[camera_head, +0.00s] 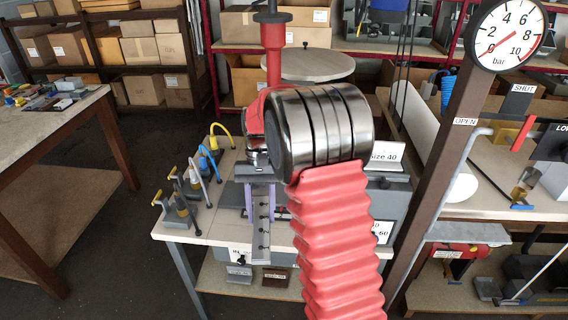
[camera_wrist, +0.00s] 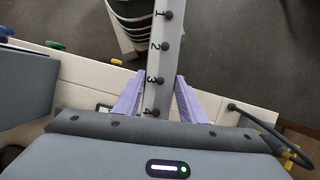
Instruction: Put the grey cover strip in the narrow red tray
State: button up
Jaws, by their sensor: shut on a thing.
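My gripper (camera_head: 261,203) is over the near edge of the middle table, its two purple fingers on either side of a long grey strip (camera_head: 261,232). In the wrist view the gripper (camera_wrist: 160,78) is shut on this strip (camera_wrist: 158,60), which has dark round studs numbered 1 to 4. The strip seems to be the grey cover strip. Its end by the palm is partly hidden. I cannot make out the narrow red tray for certain; a red piece (camera_head: 470,247) with a white label lies at the lower right in the head view.
Small tools with yellow and blue handles (camera_head: 208,160) stand on the table, left of the gripper. A brown post with a pressure gauge (camera_head: 505,36) rises at right. Another bench (camera_head: 50,125) is at left. Shelves with boxes line the back. Floor shows between the benches.

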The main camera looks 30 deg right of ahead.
jog(key=w+a+f+n+h, duration=0.1)
jog(key=w+f+n+h, duration=0.1)
jog(key=w+n, duration=0.3)
jog(key=shift+w+a, duration=0.35)
jog(key=shift+a, duration=0.05)
jog(key=shift+a+f+g, duration=0.1)
jog(key=shift+g, duration=0.2)
